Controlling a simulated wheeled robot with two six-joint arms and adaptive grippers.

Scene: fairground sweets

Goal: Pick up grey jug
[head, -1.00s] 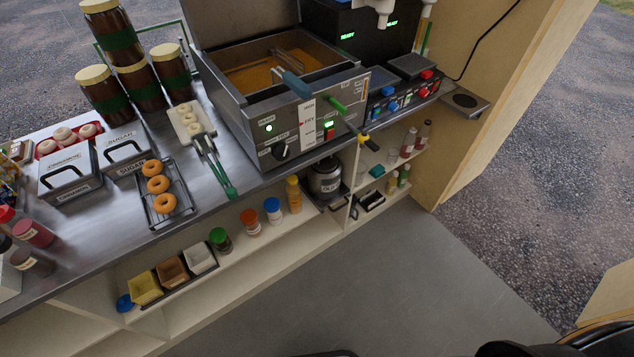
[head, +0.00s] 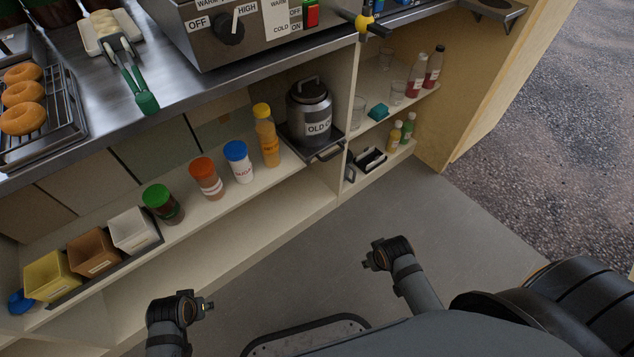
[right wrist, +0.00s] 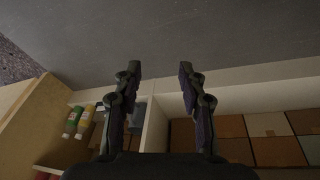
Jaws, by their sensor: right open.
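The only grey jug-like thing I see is a metal vessel (head: 310,108) with a lid, a top handle and a partly readable "OLD O…" label. It stands upright on a dark tray (head: 318,147) in the shelf bay under the counter in the head view. My right gripper (head: 371,260) is below and right of it in the picture, well apart. In the right wrist view my right gripper (right wrist: 160,70) is open, with nothing between its fingers. My left gripper (head: 207,306) is lower left, over the floor, apart from the vessel; its fingers are too small to read.
An orange-yellow bottle (head: 266,135) stands close left of the vessel. A blue-lidded shaker (head: 238,161) and other jars line the shelf. A shelf divider (head: 348,110) is to its right. The counter (head: 170,100) overhangs above. The grey floor (head: 300,255) before the shelves is clear.

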